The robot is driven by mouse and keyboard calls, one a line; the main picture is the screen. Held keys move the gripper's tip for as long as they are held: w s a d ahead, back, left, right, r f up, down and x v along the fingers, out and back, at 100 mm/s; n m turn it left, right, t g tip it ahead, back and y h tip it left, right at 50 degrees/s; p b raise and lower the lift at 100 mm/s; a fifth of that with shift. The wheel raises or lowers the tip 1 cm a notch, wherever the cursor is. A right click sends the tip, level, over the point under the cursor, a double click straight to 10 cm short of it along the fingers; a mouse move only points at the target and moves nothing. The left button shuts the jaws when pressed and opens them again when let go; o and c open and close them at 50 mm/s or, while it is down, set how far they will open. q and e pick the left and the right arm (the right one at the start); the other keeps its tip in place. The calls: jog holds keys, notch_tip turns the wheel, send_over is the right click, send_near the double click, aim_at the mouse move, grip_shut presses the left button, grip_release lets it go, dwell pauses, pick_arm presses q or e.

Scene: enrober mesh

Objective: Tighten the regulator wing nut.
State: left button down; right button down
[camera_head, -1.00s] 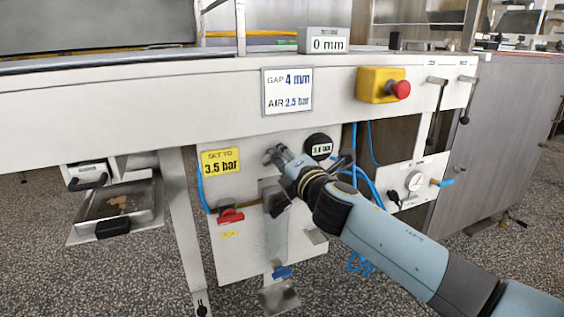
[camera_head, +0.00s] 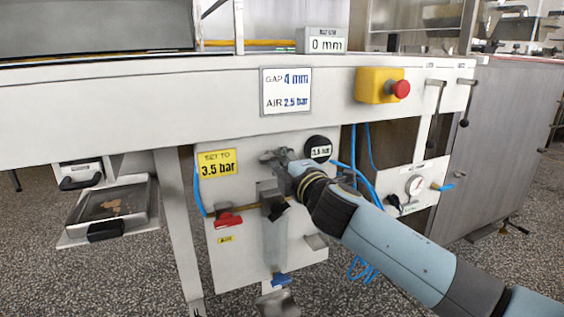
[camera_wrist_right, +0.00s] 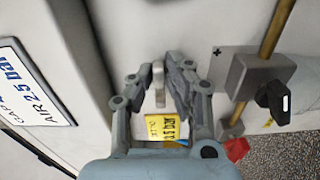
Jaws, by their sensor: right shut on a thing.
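My right gripper (camera_head: 272,158) is at the panel below the conveyor frame, just left of the round black gauge (camera_head: 318,148). In the right wrist view its two fingers (camera_wrist_right: 160,82) are closed on a small pale grey tab, the wing nut (camera_wrist_right: 158,84). The fingers hide the wing nut in the head view. The gauge shows a bar reading, too small to read surely. A yellow label (camera_head: 217,163) reads "SET TO 3.5 bar". My left gripper is not in view.
A red-handled valve (camera_head: 228,219) and a grey block (camera_head: 274,205) sit below the gripper. Blue hoses (camera_head: 368,185) run to its right. A yellow box with a red button (camera_head: 381,86) juts out above right. A metal tray (camera_head: 112,204) is at left.

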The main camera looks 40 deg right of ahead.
jog(key=c, duration=1.4)
grip_release()
jog(key=shift+o, duration=0.2)
jog(key=shift+s, duration=0.1)
jog(key=v, duration=1.1)
jog(key=shift+s, duration=0.4)
jog(key=shift+a, duration=0.15)
